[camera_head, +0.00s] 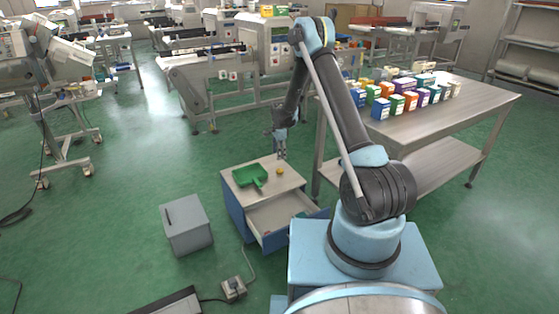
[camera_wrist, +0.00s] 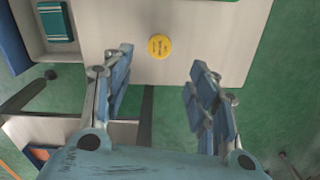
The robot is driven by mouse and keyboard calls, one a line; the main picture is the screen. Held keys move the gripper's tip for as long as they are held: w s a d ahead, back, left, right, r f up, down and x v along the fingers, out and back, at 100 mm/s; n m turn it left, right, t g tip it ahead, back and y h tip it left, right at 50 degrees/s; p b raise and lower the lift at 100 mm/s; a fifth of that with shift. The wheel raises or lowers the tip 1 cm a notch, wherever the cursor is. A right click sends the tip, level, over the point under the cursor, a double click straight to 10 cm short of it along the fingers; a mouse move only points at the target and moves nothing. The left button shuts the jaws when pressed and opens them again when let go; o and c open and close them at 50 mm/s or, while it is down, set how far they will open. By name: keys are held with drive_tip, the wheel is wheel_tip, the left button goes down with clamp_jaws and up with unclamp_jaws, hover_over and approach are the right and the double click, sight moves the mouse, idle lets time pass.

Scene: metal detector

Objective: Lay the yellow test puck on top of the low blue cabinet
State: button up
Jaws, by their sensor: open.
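The yellow test puck (camera_head: 280,171) lies flat on the pale top of the low blue cabinet (camera_head: 235,207), right of the green dustpan-like scoop. In the wrist view the puck (camera_wrist: 159,46) sits on the light cabinet top (camera_wrist: 190,20), near its edge. My gripper (camera_head: 281,153) is above the cabinet top, over the puck's area. In the wrist view my gripper (camera_wrist: 162,85) is open with nothing between its fingers, and the puck shows beyond the fingertips, apart from them.
A green scoop (camera_head: 250,177) lies on the cabinet top. The cabinet's drawer (camera_head: 283,216) is pulled out. A grey box (camera_head: 186,225) stands on the floor at left. A steel table (camera_head: 450,110) with several coloured boxes stands at right. A power socket block (camera_head: 233,288) lies on the floor.

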drive_tip(key=s+d+r+n, duration=0.2)
drive_tip(key=s+d+r, duration=0.15)
drive_tip(key=r, duration=0.65)
drive_tip(key=s+d+r+n, duration=0.1)
drive_tip(key=s+d+r, duration=0.3)
drive_tip(key=r, duration=0.6)
drive_tip(key=s+d+r+n+t, duration=0.1)
drive_tip(key=s+d+r+n, duration=0.2)
drive_tip(key=s+d+r, duration=0.8)
drive_tip(key=s+d+r+n, duration=0.2)
drive_tip(key=s+d, duration=0.1)
drive_tip(key=s, duration=0.6)
drive_tip(key=s+d+r+n, duration=0.2)
drive_tip(key=s+d+r, duration=0.1)
drive_tip(key=s, duration=0.6)
drive_tip(key=s+d+f+n, duration=0.1)
drive_tip(key=s+f, duration=0.2)
drive_tip(key=s, duration=0.4)
drive_tip(key=s+d+f+n+t, duration=0.1)
drive_tip(key=s+f, duration=0.3)
drive_tip(key=s, duration=0.4)
drive_tip(key=shift+s+d+n, duration=0.2)
drive_tip(key=shift+d+n, duration=0.45)
drive_tip(key=shift+n, duration=0.15)
drive_tip(key=shift+f, duration=0.1)
